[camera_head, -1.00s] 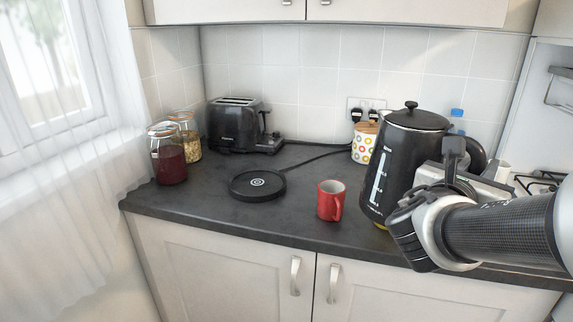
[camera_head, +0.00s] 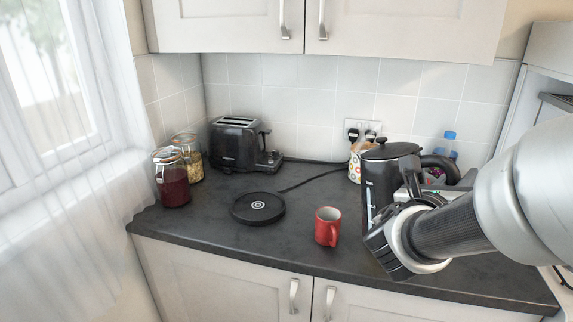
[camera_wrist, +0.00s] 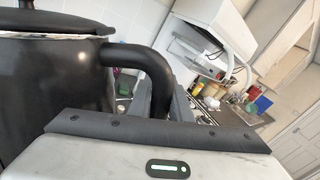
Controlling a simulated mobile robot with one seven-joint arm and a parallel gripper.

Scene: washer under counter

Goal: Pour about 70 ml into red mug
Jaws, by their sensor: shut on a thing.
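The red mug (camera_head: 327,227) stands upright on the dark counter, with its handle towards the front right. The black kettle (camera_head: 378,184) is to the right of the mug, and its lid looks closed. My gripper (camera_head: 420,190) is shut on the kettle's handle, at the kettle's right side; my wrist hides part of the kettle's lower body. In the wrist view the kettle (camera_wrist: 55,85) fills the left, and its handle (camera_wrist: 150,65) runs to my gripper. The kettle looks close to upright. I cannot tell whether its base touches the counter.
The round black kettle base (camera_head: 258,207) lies left of the mug. A black toaster (camera_head: 238,145) and two glass jars (camera_head: 172,180) stand at the back left. A patterned canister (camera_head: 355,165) and a blue-capped bottle (camera_head: 449,142) are behind the kettle. The counter around the mug is clear.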

